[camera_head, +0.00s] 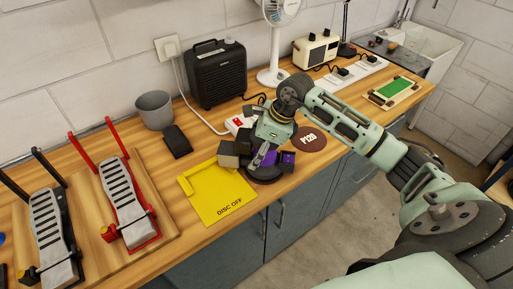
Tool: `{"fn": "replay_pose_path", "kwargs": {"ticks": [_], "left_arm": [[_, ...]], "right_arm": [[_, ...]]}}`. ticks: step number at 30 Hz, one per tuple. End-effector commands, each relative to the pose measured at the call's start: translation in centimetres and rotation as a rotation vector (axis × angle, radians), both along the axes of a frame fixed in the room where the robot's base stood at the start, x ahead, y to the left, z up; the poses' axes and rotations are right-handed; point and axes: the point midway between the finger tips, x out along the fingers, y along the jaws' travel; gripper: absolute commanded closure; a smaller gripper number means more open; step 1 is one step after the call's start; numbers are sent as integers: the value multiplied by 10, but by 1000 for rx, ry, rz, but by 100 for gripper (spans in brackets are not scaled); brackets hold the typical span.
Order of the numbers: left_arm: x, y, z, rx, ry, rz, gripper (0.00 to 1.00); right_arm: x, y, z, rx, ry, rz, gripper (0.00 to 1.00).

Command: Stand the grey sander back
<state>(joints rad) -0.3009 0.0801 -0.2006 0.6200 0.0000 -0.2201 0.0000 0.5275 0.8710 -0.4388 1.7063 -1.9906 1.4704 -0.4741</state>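My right gripper (263,154) points down over the middle of the bench, just right of the yellow DISC OFF board (222,196). A grey-brown blocky part (228,156), which looks like part of the grey sander, shows left of the fingers. A purple blocky part (288,159) shows right of them. A dark round pad (266,176) lies below the fingers. The gripper hides much of this group, so I cannot tell how the parts join or whether the fingers hold one. A brown P120 disc (310,139) lies behind to the right. My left gripper is out of view.
Red (130,205) and black (49,232) pedal stands fill the left of the wooden bench. A grey cup (155,110), dark box (177,141), black heater (217,76), fan (271,77), radio (315,50) and power strip (351,72) line the back. A green-topped board (394,90) lies right.

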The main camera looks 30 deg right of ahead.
Motion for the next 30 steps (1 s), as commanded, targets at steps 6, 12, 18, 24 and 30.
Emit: {"fn": "replay_pose_path", "kwargs": {"ticks": [6,12,18,24,30], "left_arm": [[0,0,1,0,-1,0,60],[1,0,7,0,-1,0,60],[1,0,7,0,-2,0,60],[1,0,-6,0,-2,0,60],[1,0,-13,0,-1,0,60]], "right_arm": [[2,0,3,1,-7,-1,32],[2,0,10,2,-9,-1,32],[0,-7,31,-3,-16,-4,32],[-14,-20,76,-3,-16,-2,32],[-23,-29,111,0,-14,-3,32]]}}
